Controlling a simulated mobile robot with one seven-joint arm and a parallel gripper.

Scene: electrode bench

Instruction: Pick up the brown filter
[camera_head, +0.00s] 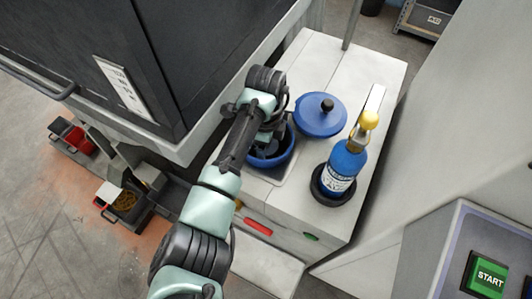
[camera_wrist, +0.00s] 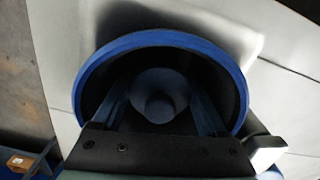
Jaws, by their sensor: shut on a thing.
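A round blue-rimmed pot (camera_head: 283,160) is set in the light bench top, and it also shows in the wrist view (camera_wrist: 160,38). My gripper (camera_wrist: 160,100) reaches down into the pot, with one finger on each side of a rounded grey-blue object (camera_wrist: 158,82). The gripper is shut on this object, which has a darker round end facing the camera. The pot's inside is dark. No brown colour shows on the object, so I cannot tell if it is the brown filter. In the head view my arm covers the gripper and most of the pot.
A blue lid with a black knob (camera_head: 320,115) lies on the bench beside the pot. A blue bottle with a yellow top (camera_head: 346,160) stands in a dark round holder (camera_head: 322,188) to the right. A dark cabinet (camera_head: 150,70) stands close on the left. A green START button (camera_head: 487,275) is lower right.

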